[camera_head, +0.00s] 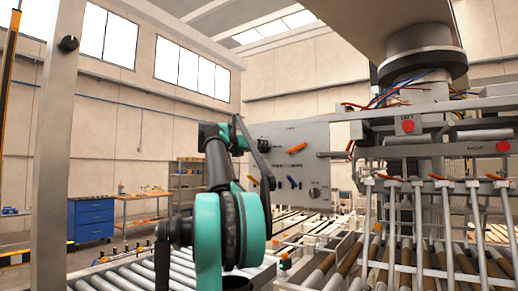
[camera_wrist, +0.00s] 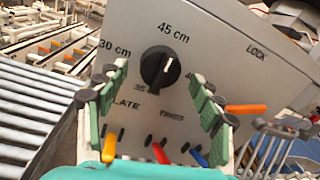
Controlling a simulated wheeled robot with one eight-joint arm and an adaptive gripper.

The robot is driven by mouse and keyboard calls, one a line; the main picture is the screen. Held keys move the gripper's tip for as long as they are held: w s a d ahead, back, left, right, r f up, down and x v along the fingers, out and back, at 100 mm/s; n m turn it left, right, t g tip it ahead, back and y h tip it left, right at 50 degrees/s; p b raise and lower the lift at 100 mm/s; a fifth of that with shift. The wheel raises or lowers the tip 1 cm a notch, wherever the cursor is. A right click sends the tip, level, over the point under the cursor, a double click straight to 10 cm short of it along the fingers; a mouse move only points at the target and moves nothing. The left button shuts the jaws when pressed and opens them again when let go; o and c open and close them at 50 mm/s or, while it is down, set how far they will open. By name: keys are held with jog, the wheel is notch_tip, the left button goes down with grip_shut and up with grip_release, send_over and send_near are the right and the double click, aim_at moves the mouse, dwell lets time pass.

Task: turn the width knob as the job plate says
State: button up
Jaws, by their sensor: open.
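In the wrist view the black round knob (camera_wrist: 160,67) sits on a grey panel (camera_wrist: 225,60) with "30 cm" and "45 cm" printed around it. Its white mark points up and slightly right, towards "45 cm". Other marks below the knob are partly hidden or too small to read surely. My gripper (camera_wrist: 158,80) is open, with one green-padded finger on each side of the knob and a gap showing on both sides. In the head view the panel (camera_head: 338,175) stands just beyond my arm. I cannot make out a job plate with readable instructions.
Another orange lever (camera_wrist: 245,109) sticks out at right. Rollers (camera_wrist: 30,110) lie left of the panel. A blue cabinet (camera_head: 91,219) stands far left.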

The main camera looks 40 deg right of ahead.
jog(key=shift+w+d, duration=0.2)
jog(key=shift+d, duration=0.5)
jog(key=shift+c, duration=0.5)
jog(key=c, duration=1.1)
jog(key=shift+o, duration=0.2)
